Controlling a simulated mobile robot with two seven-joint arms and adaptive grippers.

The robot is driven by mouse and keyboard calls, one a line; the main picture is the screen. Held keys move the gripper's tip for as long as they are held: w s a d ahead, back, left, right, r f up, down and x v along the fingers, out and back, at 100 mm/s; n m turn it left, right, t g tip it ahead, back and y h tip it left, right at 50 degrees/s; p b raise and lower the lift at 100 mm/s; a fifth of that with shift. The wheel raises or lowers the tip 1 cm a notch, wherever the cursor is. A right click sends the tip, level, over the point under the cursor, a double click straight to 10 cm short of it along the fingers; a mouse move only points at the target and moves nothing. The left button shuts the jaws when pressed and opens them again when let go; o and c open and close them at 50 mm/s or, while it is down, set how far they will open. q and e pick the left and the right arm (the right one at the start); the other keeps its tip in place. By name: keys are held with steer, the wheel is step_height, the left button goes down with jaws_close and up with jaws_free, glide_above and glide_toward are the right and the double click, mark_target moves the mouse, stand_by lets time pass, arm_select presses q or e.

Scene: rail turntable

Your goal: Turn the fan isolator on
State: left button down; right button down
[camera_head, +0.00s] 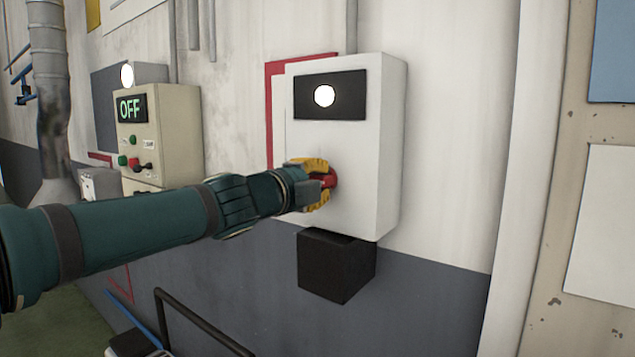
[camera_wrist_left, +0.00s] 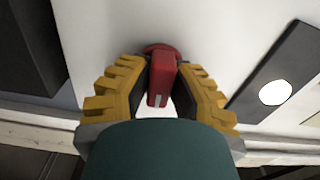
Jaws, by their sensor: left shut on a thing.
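The isolator is a white wall box (camera_head: 345,150) with a black panel and a lit white round lamp (camera_head: 324,96) near its top. A red rotary handle (camera_head: 331,179) sits on its front face, partly hidden by my gripper in the head view. My left gripper (camera_head: 318,184) has yellow fingers and is shut on the handle. In the left wrist view the red handle (camera_wrist_left: 160,82) stands between the two yellow fingers (camera_wrist_left: 157,95), with a small pale mark at its near end. My right gripper is not in view.
A beige control box (camera_head: 165,135) with a green OFF display and several buttons hangs further left. A black box (camera_head: 335,265) sits under the white box. A dark handrail (camera_head: 200,325) runs low in front. A pale pipe (camera_head: 515,200) stands right.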

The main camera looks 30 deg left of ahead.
arm_select(q)
steer(key=shift+a+r+m, duration=0.1)
steer(key=shift+r+m, duration=0.05)
steer(key=shift+m, duration=0.25)
steer(key=c, duration=0.9)
jaws_free()
steer(key=shift+o, duration=0.2)
steer(key=shift+w, duration=0.1)
steer(key=s, duration=1.2)
steer(key=shift+a, duration=0.45)
